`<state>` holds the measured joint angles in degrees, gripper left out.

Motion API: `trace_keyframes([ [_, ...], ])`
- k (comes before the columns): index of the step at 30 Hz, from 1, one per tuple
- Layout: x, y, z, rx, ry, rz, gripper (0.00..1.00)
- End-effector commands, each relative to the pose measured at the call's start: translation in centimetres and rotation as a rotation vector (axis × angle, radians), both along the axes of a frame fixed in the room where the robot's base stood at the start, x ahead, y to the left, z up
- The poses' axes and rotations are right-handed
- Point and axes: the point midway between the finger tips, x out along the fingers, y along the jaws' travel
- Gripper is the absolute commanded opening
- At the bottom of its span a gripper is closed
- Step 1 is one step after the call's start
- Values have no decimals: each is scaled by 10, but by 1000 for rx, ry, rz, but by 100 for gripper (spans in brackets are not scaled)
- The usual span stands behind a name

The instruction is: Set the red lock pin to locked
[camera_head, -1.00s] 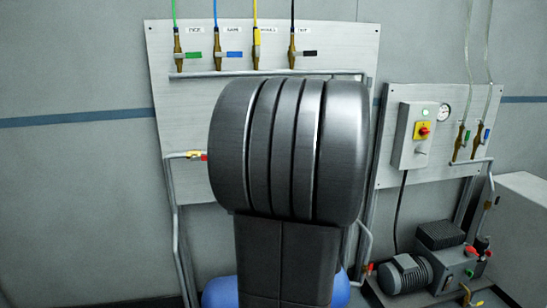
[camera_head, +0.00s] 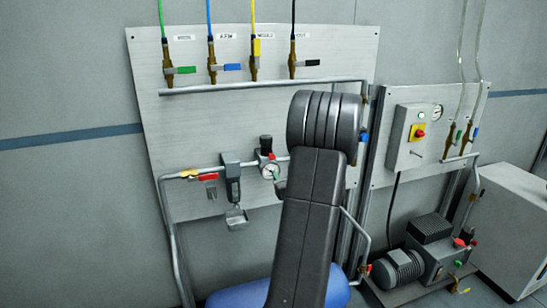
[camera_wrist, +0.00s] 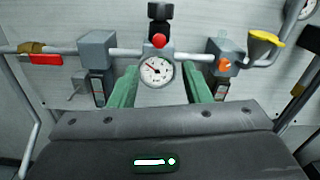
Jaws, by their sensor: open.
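The red lock pin (camera_wrist: 159,41) shows as a small round red knob below a black knob (camera_wrist: 160,12) and just above a round white gauge (camera_wrist: 157,72). In the head view a small red spot (camera_head: 271,156) shows beside the same gauge (camera_head: 270,170). My gripper (camera_wrist: 161,74) is open in the wrist view, its two green fingers spread left and right of the gauge. The pin is beyond the fingertips, between them sideways, and nothing is held. Contact with the gauge or pipe cannot be told. In the head view my arm hides most of the gripper.
A grey horizontal pipe carries a red-handled valve (camera_wrist: 45,58), a grey filter unit (camera_wrist: 97,50) and a unit with an orange part (camera_wrist: 224,63). A yellow funnel-shaped part (camera_wrist: 265,42) is at the right. Coloured valves line the panel top (camera_head: 250,140). A pump (camera_head: 430,250) stands at lower right.

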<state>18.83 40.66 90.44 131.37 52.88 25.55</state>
Motion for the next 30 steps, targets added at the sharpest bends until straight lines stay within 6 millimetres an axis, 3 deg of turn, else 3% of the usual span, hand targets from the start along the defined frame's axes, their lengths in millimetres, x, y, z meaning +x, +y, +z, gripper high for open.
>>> trace_keyframes([
  [9, 64, 22, 4, -2, -1, 2, 43],
  [15, 90, 30, 2, -2, 0, 2, 43],
  [28, 99, 33, 0, -2, 0, 1, 43],
  [30, 99, 33, 0, -2, 0, 1, 34],
])
